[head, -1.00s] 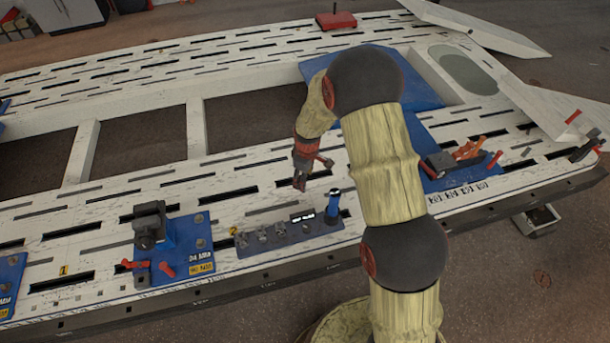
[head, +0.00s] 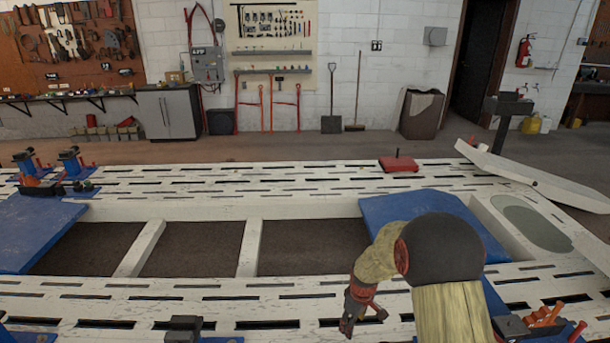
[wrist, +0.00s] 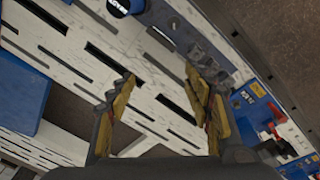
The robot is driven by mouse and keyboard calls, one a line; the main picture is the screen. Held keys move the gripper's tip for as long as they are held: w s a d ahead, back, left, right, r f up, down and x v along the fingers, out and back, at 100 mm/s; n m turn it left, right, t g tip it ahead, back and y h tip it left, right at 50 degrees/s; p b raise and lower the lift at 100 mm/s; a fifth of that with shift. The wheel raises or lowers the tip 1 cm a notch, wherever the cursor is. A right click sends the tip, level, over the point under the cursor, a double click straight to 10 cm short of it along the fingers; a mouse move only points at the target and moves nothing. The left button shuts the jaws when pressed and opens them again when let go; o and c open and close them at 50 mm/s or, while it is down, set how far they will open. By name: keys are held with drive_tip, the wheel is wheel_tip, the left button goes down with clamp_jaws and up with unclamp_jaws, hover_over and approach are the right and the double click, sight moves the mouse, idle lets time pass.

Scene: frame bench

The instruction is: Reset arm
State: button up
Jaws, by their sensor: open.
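My gripper (head: 353,318) hangs at the end of my bent arm, over the near slotted rail of the white frame bench (head: 270,286). In the wrist view my gripper (wrist: 163,95) has its two yellow-padded fingers spread apart, with nothing between them. The slotted white bench surface (wrist: 120,78) shows beyond and between the fingers. My lower arm runs off the bottom of the head view, so its base is hidden.
Blue plates (head: 30,228) lie at both ends of the frame openings. A red block (head: 398,164) sits on the far rail. Orange-handled clamps (head: 545,318) stand at the near right. In the wrist view, blue fixtures (wrist: 262,115) are at the right. Open floor lies behind the bench.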

drive_tip(key=s+r+m+g, duration=0.2)
drive_tip(key=s+m, duration=0.2)
drive_tip(key=s, duration=0.6)
drive_tip(key=s+r+m+t, duration=0.1)
drive_tip(key=s+r+t, duration=0.1)
drive_tip(key=s+r, duration=0.5)
drive_tip(key=s+r+m+t, duration=0.2)
drive_tip(key=s+r, duration=0.6)
drive_tip(key=r, duration=0.6)
drive_tip(key=s+r+m+t, duration=0.1)
drive_tip(key=s+r+t, duration=0.1)
drive_tip(key=s+r, duration=0.6)
wheel_tip(320, 180, up, 3)
drive_tip(key=shift+s+r, duration=0.1)
drive_tip(key=shift+s, duration=0.05)
